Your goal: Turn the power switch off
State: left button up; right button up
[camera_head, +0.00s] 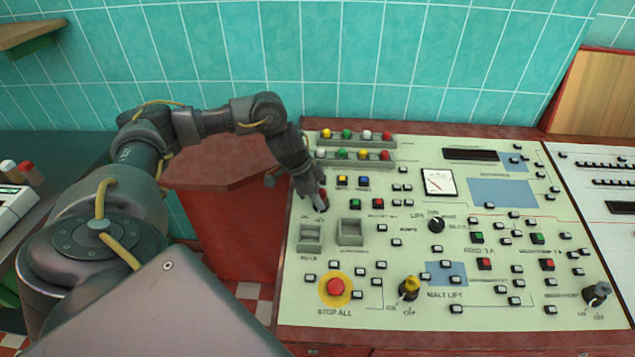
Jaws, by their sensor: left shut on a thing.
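The cream control panel (380,262) stands in front of me, with a red-brown frame. My left gripper (319,202) reaches in from the left to the upper left part of the panel. It is shut on a small red switch (323,194), which I take to be the power switch. The fingers hide most of this switch, so I cannot tell which way it is turned. My right gripper is not in view.
Coloured lamps (347,134) stand in two rows just behind the gripper. A tiled wall (400,60) rises behind.

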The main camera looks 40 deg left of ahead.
pick_arm(q)
jog(key=shift+s+r+n+y+p, duration=0.1)
jog(key=shift+n+y+p, duration=0.2)
jog(key=shift+n+p, duration=0.65)
jog(key=shift+p, duration=0.3)
jog(key=shift+t, duration=0.3)
jog(key=o, duration=1)
jog(key=shift+r, duration=0.15)
jog(key=v, duration=1)
jog(key=shift+r+b, duration=0.15)
jog(key=shift+b, duration=0.25)
